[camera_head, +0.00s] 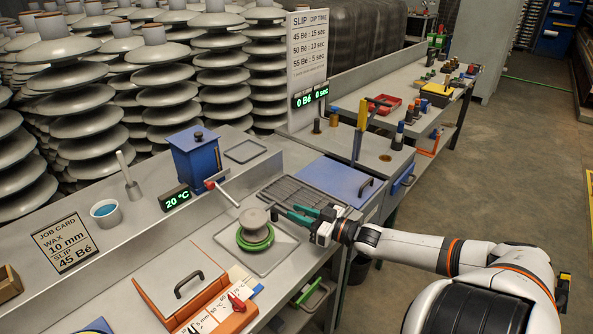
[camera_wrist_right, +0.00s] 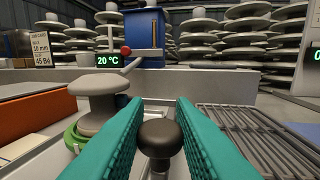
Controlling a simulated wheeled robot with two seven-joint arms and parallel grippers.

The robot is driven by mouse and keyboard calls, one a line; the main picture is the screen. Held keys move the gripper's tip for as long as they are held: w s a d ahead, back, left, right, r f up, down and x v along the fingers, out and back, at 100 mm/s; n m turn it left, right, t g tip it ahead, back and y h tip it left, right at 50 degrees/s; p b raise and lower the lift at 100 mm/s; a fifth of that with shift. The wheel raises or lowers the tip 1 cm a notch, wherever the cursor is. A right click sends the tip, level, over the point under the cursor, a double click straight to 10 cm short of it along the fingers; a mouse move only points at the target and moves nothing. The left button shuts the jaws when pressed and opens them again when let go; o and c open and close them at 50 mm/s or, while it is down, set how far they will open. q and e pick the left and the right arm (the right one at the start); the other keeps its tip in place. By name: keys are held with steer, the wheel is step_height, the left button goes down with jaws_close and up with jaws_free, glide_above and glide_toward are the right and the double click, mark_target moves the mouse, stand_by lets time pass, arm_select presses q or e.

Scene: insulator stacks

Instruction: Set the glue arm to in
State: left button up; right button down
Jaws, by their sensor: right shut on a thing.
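A blue tank (camera_head: 196,154) with a dark lid knob stands at the back of the bench. A thin pale arm (camera_head: 228,195) with a red end (camera_head: 209,184) reaches from beside it toward the front; the arm also shows in the right wrist view (camera_wrist_right: 149,52). My right gripper (camera_head: 286,212) is at the right of the grey insulator piece (camera_head: 254,222). In the right wrist view its teal fingers are shut on a round black knob (camera_wrist_right: 160,138) on a short stem. What the knob belongs to is hidden. My left gripper is not in view.
The insulator piece sits in a green ring (camera_head: 255,240) on a square plate. A dark grille (camera_head: 294,193) and a blue lid (camera_head: 334,178) lie to the right. An orange box (camera_head: 238,318) is in front, a 20 °C display (camera_head: 175,198) behind.

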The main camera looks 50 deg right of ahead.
steer(key=c, duration=1.6)
jaws_free()
steer(key=shift+d, duration=0.1)
steer(key=shift+o, duration=0.2)
steer(key=shift+s, duration=0.1)
steer(key=p+v, duration=0.1)
steer(key=v, duration=1.1)
steer(key=shift+p, duration=0.4)
steer(key=shift+f, duration=0.1)
